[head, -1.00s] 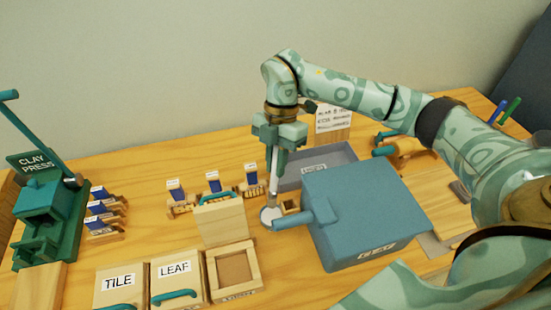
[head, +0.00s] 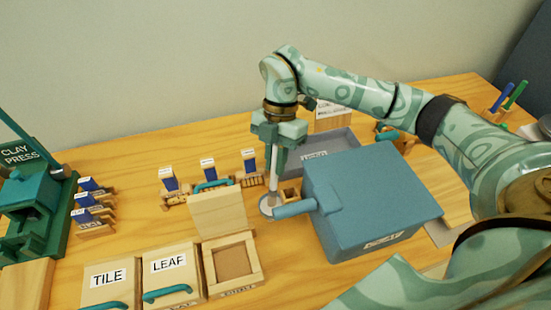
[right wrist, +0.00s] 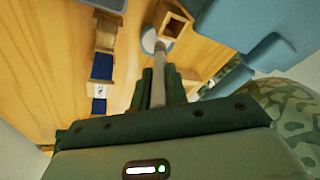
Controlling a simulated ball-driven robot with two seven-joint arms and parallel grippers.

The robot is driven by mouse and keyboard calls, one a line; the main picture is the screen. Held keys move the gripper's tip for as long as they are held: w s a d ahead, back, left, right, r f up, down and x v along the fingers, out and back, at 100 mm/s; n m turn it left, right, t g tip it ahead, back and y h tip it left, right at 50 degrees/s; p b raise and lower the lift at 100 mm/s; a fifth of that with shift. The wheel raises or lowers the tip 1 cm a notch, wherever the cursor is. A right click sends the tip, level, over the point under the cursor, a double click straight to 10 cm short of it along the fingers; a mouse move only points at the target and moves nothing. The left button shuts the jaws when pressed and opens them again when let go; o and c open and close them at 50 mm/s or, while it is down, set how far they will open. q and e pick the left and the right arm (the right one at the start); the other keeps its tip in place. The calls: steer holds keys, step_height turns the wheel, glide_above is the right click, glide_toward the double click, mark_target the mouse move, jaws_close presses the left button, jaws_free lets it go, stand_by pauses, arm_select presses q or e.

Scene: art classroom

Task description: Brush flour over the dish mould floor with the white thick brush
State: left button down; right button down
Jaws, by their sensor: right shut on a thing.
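My right gripper (head: 278,138) is shut on a white stick-like handle (head: 274,168), which looks like the white thick brush, held upright, pointing down. Its lower end is at a small round pale dish (head: 267,207) on the table; bristles and contents are too small to tell. In the right wrist view the handle (right wrist: 159,72) runs from between the fingers to the round dish (right wrist: 153,40). The open wooden mould (head: 258,262), with a brown square floor (head: 231,262) and its lid (head: 217,212) raised behind, looks like the dish mould; its label is unreadable. My left gripper is out of view.
A large blue box (head: 365,205) with a projecting handle stands close right of the round dish. Closed TILE (head: 110,287) and LEAF (head: 171,276) moulds lie left of the open mould. A green clay press (head: 30,205) is far left, a grey tray (head: 345,143) behind.

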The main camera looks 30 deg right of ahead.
steer(key=shift+f, duration=0.55)
stand_by(0.5)
steer(key=shift+f, duration=0.1)
stand_by(1.6)
step_height(320, 180, up, 7)
steer(key=p, duration=0.6)
steer(key=shift+r+p, duration=0.2)
steer(key=shift+p, duration=0.2)
steer(key=shift+f, duration=0.15)
